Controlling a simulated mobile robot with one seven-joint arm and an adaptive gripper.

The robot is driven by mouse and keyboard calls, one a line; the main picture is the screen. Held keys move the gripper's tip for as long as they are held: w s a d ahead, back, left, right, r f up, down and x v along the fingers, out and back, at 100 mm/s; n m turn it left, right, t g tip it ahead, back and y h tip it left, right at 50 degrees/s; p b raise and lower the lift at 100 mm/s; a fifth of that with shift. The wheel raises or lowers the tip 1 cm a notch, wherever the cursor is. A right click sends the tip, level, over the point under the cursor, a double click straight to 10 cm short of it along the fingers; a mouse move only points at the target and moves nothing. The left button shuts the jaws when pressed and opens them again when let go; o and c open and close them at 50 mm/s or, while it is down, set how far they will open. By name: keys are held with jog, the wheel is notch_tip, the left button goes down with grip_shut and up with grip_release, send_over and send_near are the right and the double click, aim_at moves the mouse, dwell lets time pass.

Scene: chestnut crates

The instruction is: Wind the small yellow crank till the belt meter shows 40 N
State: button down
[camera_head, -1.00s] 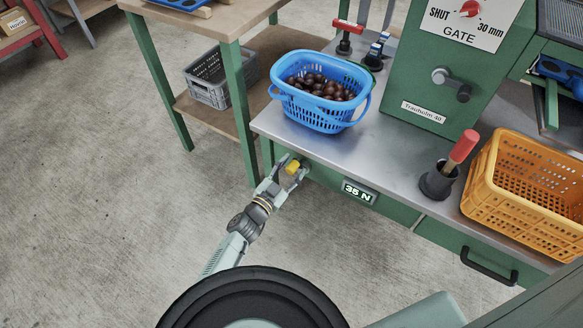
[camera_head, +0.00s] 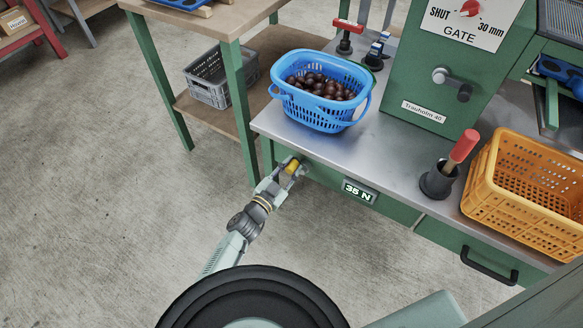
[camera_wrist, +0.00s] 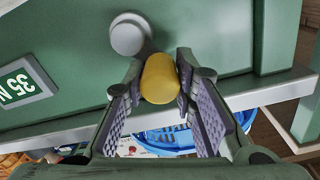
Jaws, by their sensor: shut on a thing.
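The small yellow crank (camera_head: 293,167) sits on the green front of the bench, under the steel top. In the wrist view its yellow knob (camera_wrist: 160,79) is between my fingertips, and its round grey hub (camera_wrist: 129,35) shows at the upper left of the knob. My gripper (camera_head: 287,172) is shut on the knob. The belt meter (camera_head: 359,191) is to the right of the crank on the same front and reads 35 N. It also shows, turned over, in the wrist view (camera_wrist: 22,87).
A blue basket (camera_head: 320,115) of chestnuts stands on the bench top above the crank. A wooden table (camera_head: 240,15) stands at the left. The floor (camera_head: 120,220) at the left is clear.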

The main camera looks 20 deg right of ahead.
jog(key=shift+s+d+r+m, duration=0.1)
jog(key=shift+s+d+m, duration=0.25)
jog(key=shift+d, duration=0.15)
dwell(0.9)
jog(key=c, duration=1.5)
grip_release()
jog(key=shift+c, duration=0.2)
jog(key=shift+o, duration=1.2)
jog(key=shift+w, duration=0.1)
jog(key=shift+a, duration=0.1)
jog(key=shift+a, duration=0.15)
jog(key=shift+a, duration=0.2)
jog(key=v, duration=1.1)
jog(key=shift+s+a, duration=0.15)
jog(key=shift+s, duration=0.05)
